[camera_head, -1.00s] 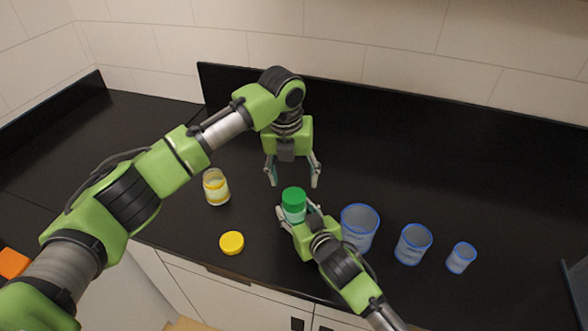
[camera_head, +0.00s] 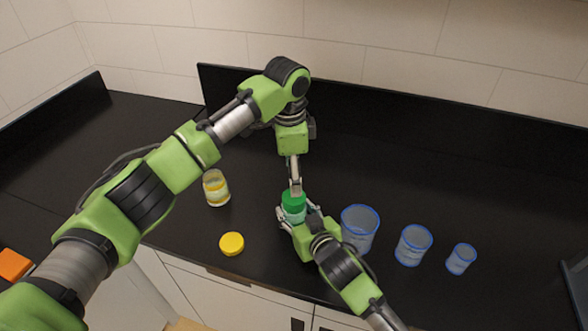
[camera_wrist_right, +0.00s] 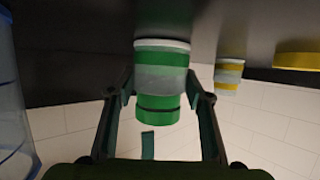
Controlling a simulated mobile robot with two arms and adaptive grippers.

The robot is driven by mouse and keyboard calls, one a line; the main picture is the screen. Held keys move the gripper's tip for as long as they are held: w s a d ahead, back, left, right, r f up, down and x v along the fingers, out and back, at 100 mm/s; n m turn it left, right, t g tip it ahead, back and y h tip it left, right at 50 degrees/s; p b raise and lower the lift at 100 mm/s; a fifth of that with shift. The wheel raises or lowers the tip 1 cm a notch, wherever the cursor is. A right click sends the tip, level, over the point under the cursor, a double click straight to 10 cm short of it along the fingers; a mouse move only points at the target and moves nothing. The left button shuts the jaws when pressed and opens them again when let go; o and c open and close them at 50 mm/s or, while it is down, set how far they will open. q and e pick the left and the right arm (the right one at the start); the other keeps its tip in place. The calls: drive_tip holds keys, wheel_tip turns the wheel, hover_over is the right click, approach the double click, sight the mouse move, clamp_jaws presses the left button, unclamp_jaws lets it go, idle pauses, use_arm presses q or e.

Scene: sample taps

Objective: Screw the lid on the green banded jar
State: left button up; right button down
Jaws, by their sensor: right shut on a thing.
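The green banded jar (camera_head: 294,215) stands upright on the black counter, with the green lid (camera_head: 293,198) on top of it. In the right wrist view, upside down, the jar (camera_wrist_right: 162,62) shows its green band and the lid (camera_wrist_right: 158,105). My right gripper (camera_head: 298,217) is shut on the jar from the front, one finger on each side. My left gripper (camera_head: 295,188) is above the lid, pointing down, its fingers seen edge-on with the tips at the lid. I cannot tell whether it is open or shut there.
A yellow banded jar (camera_head: 216,190) stands to the left, with a yellow lid (camera_head: 231,244) on the counter before it. Three blue-rimmed beakers stand to the right: large (camera_head: 360,232), medium (camera_head: 412,246) and small (camera_head: 461,260). The back right of the counter is clear.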

use_arm(q)
drive_tip(key=n, duration=0.5)
drive_tip(key=shift+r, duration=0.15)
drive_tip(key=n, duration=0.3)
drive_tip(key=shift+r+n, duration=0.1)
drive_tip(key=shift+n, duration=0.3)
drive_tip(key=n, duration=0.6)
drive_tip(key=shift+r+n, duration=0.15)
drive_tip(key=shift+n, duration=0.25)
drive_tip(key=n, duration=0.3)
drive_tip(key=shift+s+g, duration=0.1)
drive_tip(key=shift+g, duration=0.2)
drive_tip(key=n, duration=0.5)
drive_tip(key=shift+r+n+y, duration=0.15)
drive_tip(key=shift+n+y, duration=0.15)
drive_tip(key=n, duration=0.6)
drive_tip(key=shift+s+r+n, duration=0.15)
drive_tip(key=shift+s+n, duration=0.05)
drive_tip(key=shift+n, duration=0.2)
drive_tip(key=shift+f, duration=4.05)
drive_tip(key=shift+c, duration=0.4)
